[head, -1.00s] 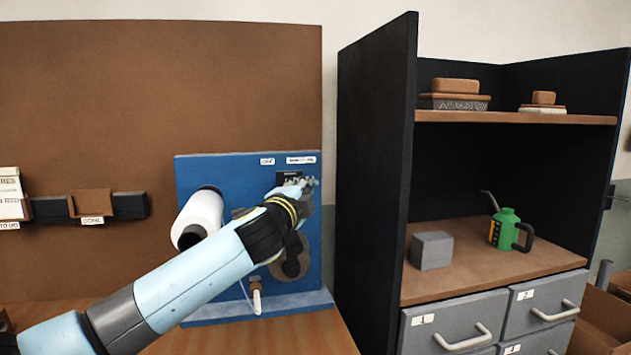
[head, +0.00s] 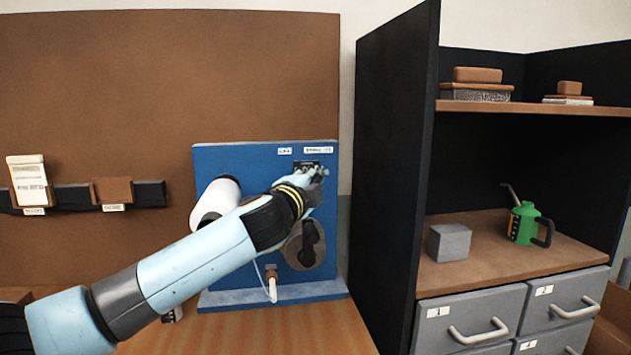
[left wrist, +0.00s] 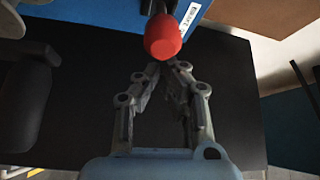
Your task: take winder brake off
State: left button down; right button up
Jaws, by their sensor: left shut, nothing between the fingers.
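The winder is a blue board (head: 238,155) with a white spool (head: 212,203) on its left and a grey disc with a black crank (head: 306,245) on its right. My left gripper (head: 320,172) is at the board's upper right, in front of a small black part (head: 303,166). In the left wrist view a red knob (left wrist: 163,38) on a dark stem stands out by the blue board, next to a white label. My left gripper (left wrist: 163,68) is shut and empty, its fingertips just below the knob; I cannot tell whether they touch. My right gripper is not in view.
A black shelf unit (head: 395,160) stands close to the right of the board. It holds a grey block (head: 449,242) and a green oil can (head: 523,223), with drawers below. A card holder rail (head: 78,196) is on the brown wall panel at left.

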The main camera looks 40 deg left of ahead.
pick_arm(q)
notch_tip(320, 180, up, 10)
jog(key=shift+f, duration=0.15)
dwell(0.7)
